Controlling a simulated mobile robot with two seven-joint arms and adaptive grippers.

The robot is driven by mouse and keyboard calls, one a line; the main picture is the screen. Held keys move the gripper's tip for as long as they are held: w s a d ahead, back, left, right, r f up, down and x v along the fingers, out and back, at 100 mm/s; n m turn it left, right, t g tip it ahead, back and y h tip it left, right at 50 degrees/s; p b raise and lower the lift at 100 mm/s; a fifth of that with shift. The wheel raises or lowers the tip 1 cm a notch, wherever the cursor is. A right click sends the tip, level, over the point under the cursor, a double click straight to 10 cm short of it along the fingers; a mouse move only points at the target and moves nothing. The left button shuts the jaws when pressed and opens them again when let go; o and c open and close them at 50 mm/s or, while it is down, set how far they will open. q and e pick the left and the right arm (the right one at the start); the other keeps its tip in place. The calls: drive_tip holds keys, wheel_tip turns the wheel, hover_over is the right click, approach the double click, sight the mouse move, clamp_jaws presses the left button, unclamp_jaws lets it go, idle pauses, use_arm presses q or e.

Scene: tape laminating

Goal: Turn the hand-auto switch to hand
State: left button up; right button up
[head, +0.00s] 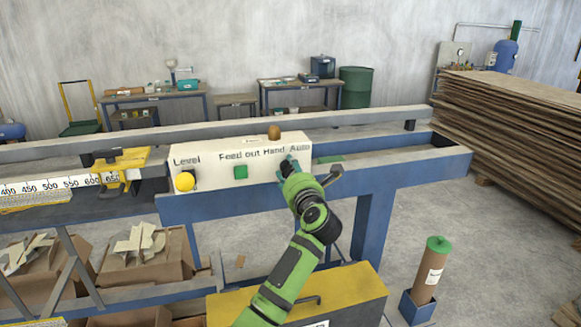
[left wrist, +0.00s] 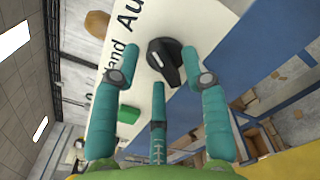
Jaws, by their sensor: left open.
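The hand-auto switch is a black rotary knob (left wrist: 165,62) on the white control panel (head: 211,159), under the words Hand and Auto. In the left wrist view it sits just ahead of and between the fingers of my left gripper (left wrist: 160,75). The fingers are open, one on each side of the knob, and I cannot tell whether they touch it. In the head view my left gripper (head: 288,170) is at the panel's right part and hides most of the knob. My right gripper is not in view.
A yellow Level button (head: 185,181) and a green Feed out button (head: 240,172) sit left of the switch. A brown knob (head: 274,132) stands on top of the panel. The blue machine frame (head: 420,166) runs below and right. A brown roll (head: 432,270) stands at the lower right.

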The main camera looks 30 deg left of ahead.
use_arm(q)
clamp_jaws()
idle(0.3)
drive_tip(key=shift+f+n+b, duration=0.15)
drive_tip(key=shift+n+b, duration=0.35)
drive_tip(key=shift+b, duration=0.2)
drive_tip(key=n+b, duration=0.3)
drive_tip(key=b, duration=0.1)
drive_tip(key=n+b, duration=0.4)
drive_tip(key=b, duration=0.1)
drive_tip(key=n+b, duration=0.3)
drive_tip(key=b, duration=0.2)
drive_tip(key=shift+a+f+n, duration=0.1)
drive_tip(key=shift+f+n, duration=0.25)
drive_tip(key=shift+n, duration=0.05)
drive_tip(key=shift+s+r+n+b, duration=0.1)
drive_tip(key=shift+r+n+b, duration=0.1)
drive_tip(key=shift+n+b, duration=1.15)
